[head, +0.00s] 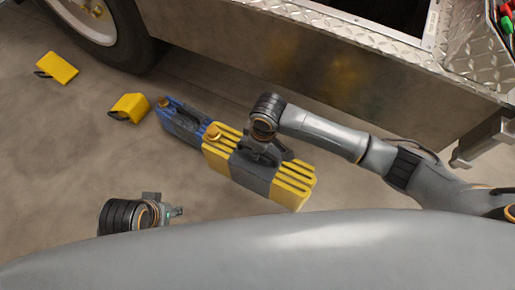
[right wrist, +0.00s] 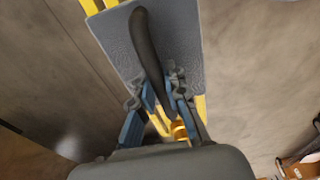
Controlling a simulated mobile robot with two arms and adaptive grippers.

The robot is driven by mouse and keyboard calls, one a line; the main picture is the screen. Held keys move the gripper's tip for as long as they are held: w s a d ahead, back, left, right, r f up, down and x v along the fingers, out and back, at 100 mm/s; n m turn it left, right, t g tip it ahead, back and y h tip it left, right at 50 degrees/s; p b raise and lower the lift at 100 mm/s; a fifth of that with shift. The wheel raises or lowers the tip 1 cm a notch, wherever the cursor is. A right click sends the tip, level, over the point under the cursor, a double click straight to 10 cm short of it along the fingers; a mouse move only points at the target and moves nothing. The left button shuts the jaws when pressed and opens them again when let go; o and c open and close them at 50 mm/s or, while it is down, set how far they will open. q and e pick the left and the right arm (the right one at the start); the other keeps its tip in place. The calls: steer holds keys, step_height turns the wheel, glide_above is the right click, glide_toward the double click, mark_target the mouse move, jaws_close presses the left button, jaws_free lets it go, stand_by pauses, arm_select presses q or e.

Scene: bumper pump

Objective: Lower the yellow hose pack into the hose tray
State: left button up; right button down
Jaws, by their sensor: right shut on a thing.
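The yellow hose pack (head: 294,186) has a grey middle band and a brass coupling, and is near the middle of the head view. My right gripper (head: 262,152) is over its middle. In the right wrist view my right gripper (right wrist: 165,98) is shut around the pack's dark handle (right wrist: 147,45), above the grey band (right wrist: 185,45). I cannot tell whether the pack touches the floor. A dark recess with a pale metal rim (head: 432,28), apparently the hose tray, opens in the bumper at the top. My left gripper (head: 177,212) is low at the left, apart from the pack; its jaws are unclear.
A blue hose pack (head: 183,121) is partly covered by the yellow pack's left end. Two yellow blocks (head: 57,68) (head: 129,107) lie on the floor at the left, near the wheel (head: 100,20). The bumper's side wall (head: 320,70) stands between the floor and the recess.

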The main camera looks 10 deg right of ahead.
step_height(320, 180, up, 2)
steer(key=shift+w+a+r+p, duration=0.1)
steer(key=shift+r+p, duration=0.1)
steer(key=shift+p, duration=0.95)
arm_select(q)
steer(key=s+x, duration=0.1)
steer(key=x, duration=0.8)
steer(key=shift+s+f+g, duration=0.3)
steer(key=shift+f, duration=0.2)
